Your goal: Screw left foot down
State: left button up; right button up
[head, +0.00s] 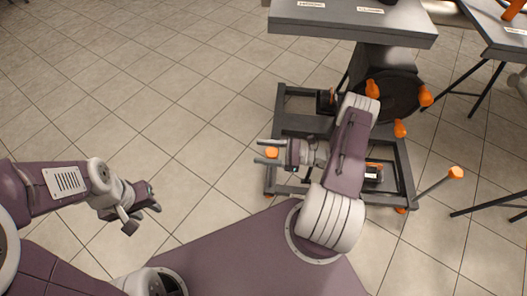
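A dark grey wheeled frame (282,120) stands on the floor under a grey tabletop. An orange foot knob (271,152) shows at its left side. My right gripper (266,151) points left above that side of the frame, with its two fingers apart. The knob shows between the fingers, with gaps on both sides; I cannot tell how far below them it is. Another orange knob (456,172) stands at the end of a bar on the right. My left gripper (143,216) hangs over bare floor at the left, fingers apart and empty.
The grey tabletop (350,22) with white labels overhangs the back of the frame. A dark round part with orange handles (372,89) stands behind my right arm. Another table (500,35) is at the right edge. Tiled floor at left is clear.

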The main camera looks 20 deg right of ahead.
jog(key=c, duration=1)
jog(key=m+t+h+p, duration=0.3)
jog(key=t+p, duration=0.1)
jog(key=shift+w+d, duration=0.25)
jog(key=shift+w, duration=0.05)
jog(key=o, duration=1.4)
